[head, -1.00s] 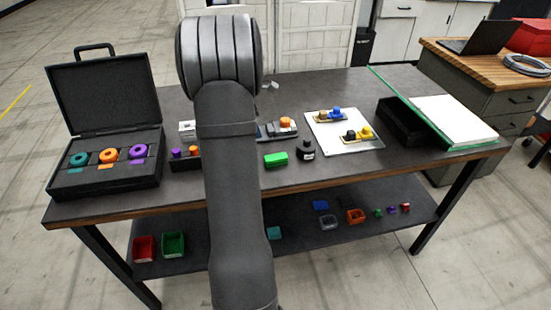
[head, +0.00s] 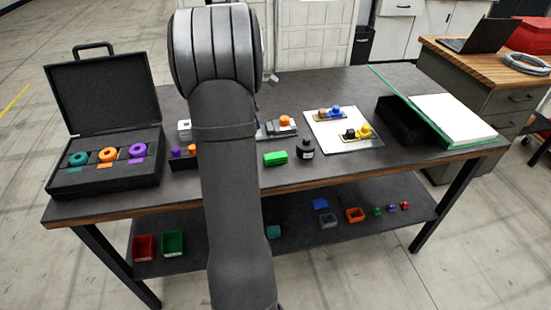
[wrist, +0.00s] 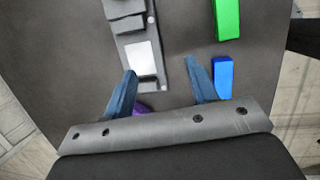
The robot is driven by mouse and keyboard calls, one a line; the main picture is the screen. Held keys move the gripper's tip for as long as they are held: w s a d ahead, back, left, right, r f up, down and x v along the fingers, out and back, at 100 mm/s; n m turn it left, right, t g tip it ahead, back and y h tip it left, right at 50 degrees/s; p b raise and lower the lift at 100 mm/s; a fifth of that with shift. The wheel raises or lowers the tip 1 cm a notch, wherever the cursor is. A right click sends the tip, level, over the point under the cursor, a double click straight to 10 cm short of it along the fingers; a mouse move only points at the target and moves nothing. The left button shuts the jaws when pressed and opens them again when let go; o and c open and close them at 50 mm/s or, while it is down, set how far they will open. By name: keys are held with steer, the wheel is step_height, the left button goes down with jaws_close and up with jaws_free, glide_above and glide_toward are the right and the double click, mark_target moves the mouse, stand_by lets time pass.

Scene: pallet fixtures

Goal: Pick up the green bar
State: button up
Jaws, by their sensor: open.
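The green bar (head: 275,158) lies on the dark table near its front edge, just right of my arm in the head view. In the wrist view the green bar (wrist: 228,18) is at the top right, cut by the frame edge. My gripper (wrist: 160,67) is open, with two blue fingers spread and nothing seen held between them. The bar is beyond and to the right of the fingers, apart from them. In the head view my arm hides the gripper.
A blue block (wrist: 223,77) is close beside my right finger. A grey fixture (wrist: 142,60) reaches between the fingers in the picture. A black bottle (head: 305,148) stands right of the bar. An open case (head: 105,180) is at left, a white board (head: 350,143) at right.

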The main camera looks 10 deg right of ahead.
steer(key=s+r+g, duration=0.1)
steer(key=s+r, duration=0.6)
steer(key=s, duration=0.1)
glide_above(275, 155)
steer(key=a, duration=0.2)
steer(key=shift+h, duration=0.3)
step_height(275, 155, down, 11)
steer(key=shift+w+d, duration=0.1)
steer(key=shift+d, duration=0.05)
steer(key=shift+s+x, duration=0.15)
steer(key=shift+x, duration=1.15)
steer(key=shift+s+x, duration=0.15)
steer(key=shift+x, duration=1.2)
steer(key=c, duration=1.1)
steer(key=shift+c, duration=0.2)
steer(key=shift+r, duration=0.15)
